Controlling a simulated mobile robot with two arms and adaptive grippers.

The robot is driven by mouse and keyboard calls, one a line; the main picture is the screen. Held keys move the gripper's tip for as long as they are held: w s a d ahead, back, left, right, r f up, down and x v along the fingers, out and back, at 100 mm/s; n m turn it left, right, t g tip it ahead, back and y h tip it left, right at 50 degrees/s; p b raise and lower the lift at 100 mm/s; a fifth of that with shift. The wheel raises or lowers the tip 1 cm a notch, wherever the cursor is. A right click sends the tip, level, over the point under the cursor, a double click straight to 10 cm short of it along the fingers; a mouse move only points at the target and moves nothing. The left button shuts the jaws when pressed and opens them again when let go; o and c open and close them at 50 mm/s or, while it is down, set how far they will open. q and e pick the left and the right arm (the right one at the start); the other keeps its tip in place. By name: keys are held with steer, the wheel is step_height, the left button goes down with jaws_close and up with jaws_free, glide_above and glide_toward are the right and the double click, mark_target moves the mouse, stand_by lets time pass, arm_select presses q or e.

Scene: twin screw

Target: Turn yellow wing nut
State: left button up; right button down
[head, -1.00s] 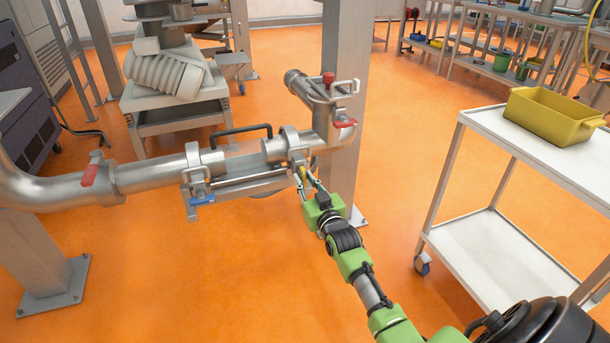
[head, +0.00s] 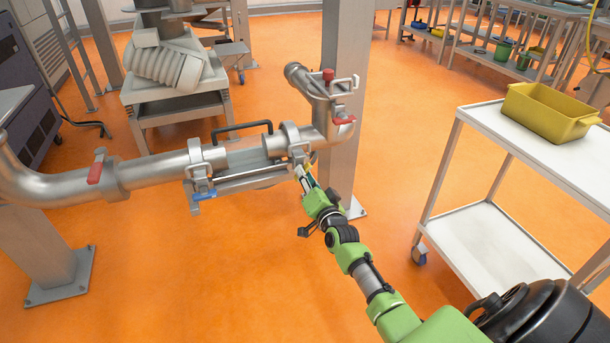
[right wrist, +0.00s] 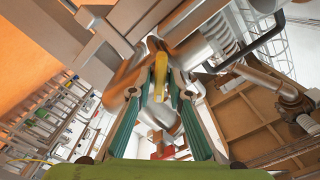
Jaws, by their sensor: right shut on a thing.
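The yellow wing nut (head: 309,167) is on the right-hand clamp (head: 297,155) of the steel pipe (head: 160,172). In the head view it is small and partly covered by my gripper. My right gripper (head: 303,174) reaches it from the lower right. In the right wrist view the yellow wing nut (right wrist: 161,78) stands between the two teal-sided fingers of my right gripper (right wrist: 161,84), which is shut on it. My left gripper is not in view.
A blue handle (head: 204,195) and a black handle (head: 241,131) are on the pipe. Red handles (head: 96,168) sit at its left and right. A steel post (head: 345,100) stands behind. A white cart (head: 525,150) with a yellow bin (head: 548,112) is at right.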

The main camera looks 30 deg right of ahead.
steer(key=shift+m, duration=0.6)
steer(key=c, duration=2.1)
jaws_free()
steer(key=shift+c, duration=0.2)
steer(key=shift+s, duration=0.1)
steer(key=v, duration=1.1)
steer(key=shift+s, duration=0.4)
steer(key=shift+f, duration=0.1)
